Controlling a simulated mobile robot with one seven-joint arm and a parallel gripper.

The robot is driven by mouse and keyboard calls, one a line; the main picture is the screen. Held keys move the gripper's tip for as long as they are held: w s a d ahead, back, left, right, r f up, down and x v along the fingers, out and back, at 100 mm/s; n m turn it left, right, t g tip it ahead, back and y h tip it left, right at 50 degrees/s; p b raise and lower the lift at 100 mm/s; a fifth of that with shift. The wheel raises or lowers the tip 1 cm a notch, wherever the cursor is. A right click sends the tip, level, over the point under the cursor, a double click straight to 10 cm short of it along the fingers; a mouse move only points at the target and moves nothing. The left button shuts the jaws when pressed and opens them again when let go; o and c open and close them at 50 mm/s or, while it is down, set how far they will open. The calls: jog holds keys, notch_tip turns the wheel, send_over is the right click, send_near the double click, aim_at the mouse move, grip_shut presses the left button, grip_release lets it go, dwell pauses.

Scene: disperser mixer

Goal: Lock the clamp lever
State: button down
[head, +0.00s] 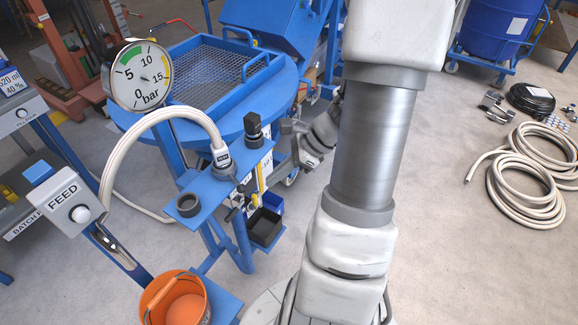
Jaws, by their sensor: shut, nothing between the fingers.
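My gripper (288,128) is small in the head view, right of the blue bracket plate (208,186). It is shut and empty, with its fingers pointing left towards a black upright knob (253,127) on the plate. I cannot tell whether they touch it. A pale hose ends in a grey fitting (222,160) on the plate, left of the knob. Small black and yellow lever-like parts (245,191) hang under the plate's right edge. I cannot tell for certain which part is the clamp lever, or its position.
A round pressure gauge (140,76) stands at upper left, before a blue hopper with a mesh grate (207,72). A FEED box (70,202) is at left and an orange bucket (176,300) below. Coiled hoses (530,180) lie right.

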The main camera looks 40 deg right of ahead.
aim_at(237, 183)
jog(key=a, duration=0.1)
jog(key=w+a+f, duration=0.1)
jog(key=w+a, duration=0.1)
jog(key=shift+w+a+f, duration=0.2)
jog(key=shift+w+a, duration=0.05)
jog(key=shift+a, duration=0.05)
dwell(0.5)
